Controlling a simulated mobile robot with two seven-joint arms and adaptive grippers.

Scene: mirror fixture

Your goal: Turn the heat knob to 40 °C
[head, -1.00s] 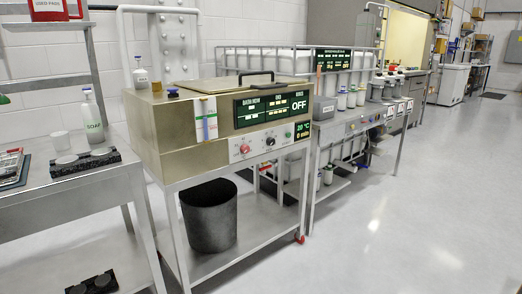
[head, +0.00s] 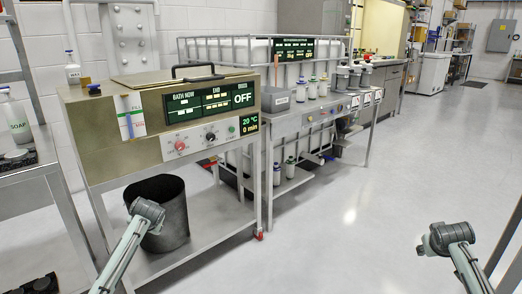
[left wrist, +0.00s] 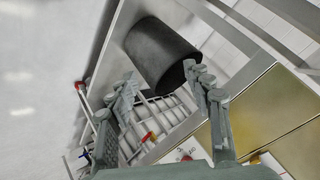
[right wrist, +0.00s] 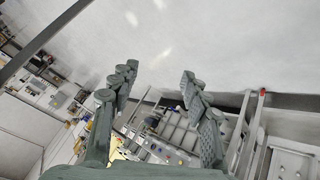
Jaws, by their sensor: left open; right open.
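The gold bath unit (head: 110,150) stands on a metal cart, with a knob panel on its front. The panel carries a red knob (head: 180,146), a black knob (head: 210,137) and a green button (head: 231,129); the small labels are too blurred to tell which knob is heat. My left gripper (left wrist: 160,78) is open and empty, below and in front of the panel, apart from the knobs. My right gripper (right wrist: 158,76) is open and empty over the floor at the right.
A black bin (head: 172,222) stands on the cart's lower shelf, behind my left gripper. A second metal bench (head: 310,115) with bottles adjoins on the right. A side table with a soap bottle (head: 15,118) is at the left. The floor (head: 340,230) in the middle is clear.

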